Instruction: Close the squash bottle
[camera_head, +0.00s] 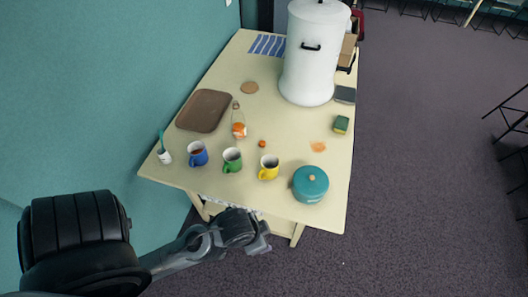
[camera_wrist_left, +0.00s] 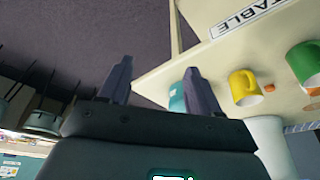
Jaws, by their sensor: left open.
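The squash bottle (camera_head: 239,128), clear with orange liquid low inside, stands on the table behind the blue and green mugs. Its top is small in the picture, and I cannot tell its details. A small orange cap-like piece (camera_head: 262,143) lies to the right of the bottle, apart from it; a small orange piece also shows beside the yellow mug in the left wrist view (camera_wrist_left: 269,88). My left gripper (camera_head: 266,238) is open and empty, off the table's front edge, well away from the bottle. Its two fingers show apart in the left wrist view (camera_wrist_left: 160,82). My right gripper is not in view.
Blue (camera_head: 198,155), green (camera_head: 232,160) and yellow (camera_head: 269,168) mugs line the table's front, with a teal pot (camera_head: 310,184) to the right. A brown tray (camera_head: 203,111) lies left of the bottle. A tall white urn (camera_head: 310,60) stands behind. An orange spill (camera_head: 318,147) marks the table.

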